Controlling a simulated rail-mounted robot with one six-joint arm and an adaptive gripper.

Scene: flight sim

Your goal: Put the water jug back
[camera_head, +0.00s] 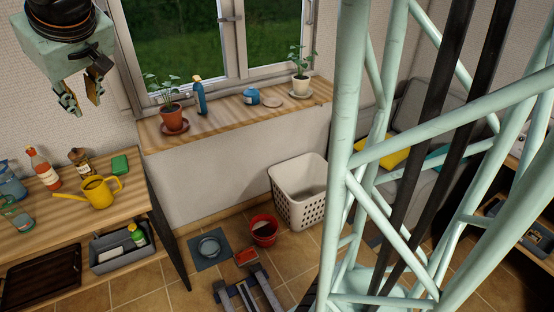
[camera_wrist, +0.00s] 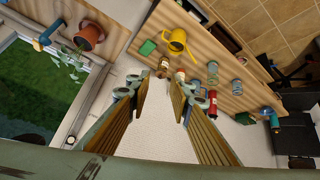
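A clear blue jug-like vessel (camera_head: 10,182) stands on the wooden counter (camera_head: 50,236) at the left picture edge, partly cut off. A clear greenish vessel (camera_head: 19,217) stands in front of it. I cannot tell for sure which one is the water jug. A yellow watering can (camera_head: 98,191) stands to the right on the same counter; it also shows in the wrist view (camera_wrist: 178,41). My gripper (camera_head: 84,100) is open and empty, raised above the counter's back edge near the wall. In the wrist view its fingers (camera_wrist: 157,92) are apart with nothing between them.
A red bottle (camera_head: 44,170), a brown bottle (camera_head: 79,160) and a green sponge (camera_head: 120,165) stand near the vessels. The windowsill (camera_head: 228,117) holds potted plants and a blue bottle (camera_head: 199,96). A grey bin (camera_head: 118,252) sits below the counter. A white basket (camera_head: 299,190) stands on the floor.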

